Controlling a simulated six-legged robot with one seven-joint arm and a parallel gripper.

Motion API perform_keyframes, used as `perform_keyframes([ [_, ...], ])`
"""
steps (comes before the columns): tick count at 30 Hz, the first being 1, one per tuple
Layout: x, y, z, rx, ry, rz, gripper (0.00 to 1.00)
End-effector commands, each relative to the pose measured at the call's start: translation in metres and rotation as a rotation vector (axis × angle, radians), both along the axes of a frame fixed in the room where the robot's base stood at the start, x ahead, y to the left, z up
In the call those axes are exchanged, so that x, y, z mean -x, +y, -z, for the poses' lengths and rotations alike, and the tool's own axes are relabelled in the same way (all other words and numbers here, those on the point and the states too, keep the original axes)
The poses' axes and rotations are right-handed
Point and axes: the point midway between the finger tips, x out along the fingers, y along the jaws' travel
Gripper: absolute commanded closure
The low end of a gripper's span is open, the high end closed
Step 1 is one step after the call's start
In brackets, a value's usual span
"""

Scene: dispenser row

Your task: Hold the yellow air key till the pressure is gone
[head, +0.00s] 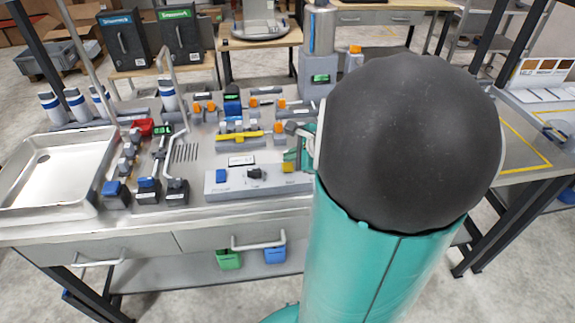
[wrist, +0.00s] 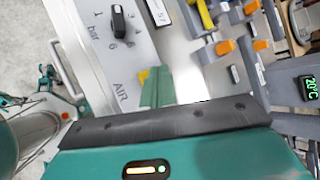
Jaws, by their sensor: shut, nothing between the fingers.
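The yellow air key (head: 288,168) is at the right end of a grey control panel (head: 236,188) on the bench. In the wrist view only a yellow corner of the key (wrist: 143,75) shows beside my fingertip, near the printed word AIR; the rest is hidden. My gripper (wrist: 157,86) is shut and empty, its teal fingers over the key. I cannot tell whether they touch or press it. A black knob (head: 255,174) with a bar scale sits left of the key. A small display (head: 241,160) stands behind the panel; its reading is unclear.
A blue key (head: 221,176) is at the panel's left end. Behind it are a yellow lever (head: 239,136) and several orange-capped fittings. A steel sink tray (head: 55,170) is at the left. My arm hides much of the bench's right side.

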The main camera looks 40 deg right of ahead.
Motion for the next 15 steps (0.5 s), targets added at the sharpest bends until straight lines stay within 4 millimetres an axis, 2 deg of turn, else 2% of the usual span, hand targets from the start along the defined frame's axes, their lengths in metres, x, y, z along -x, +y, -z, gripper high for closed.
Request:
perform_keyframes([
  [7, 0.0, 0.0, -0.002, 0.001, -0.001, 0.0, 1.0],
  [15, -0.001, 0.0, -0.026, 0.002, -0.002, -0.001, 1.0],
])
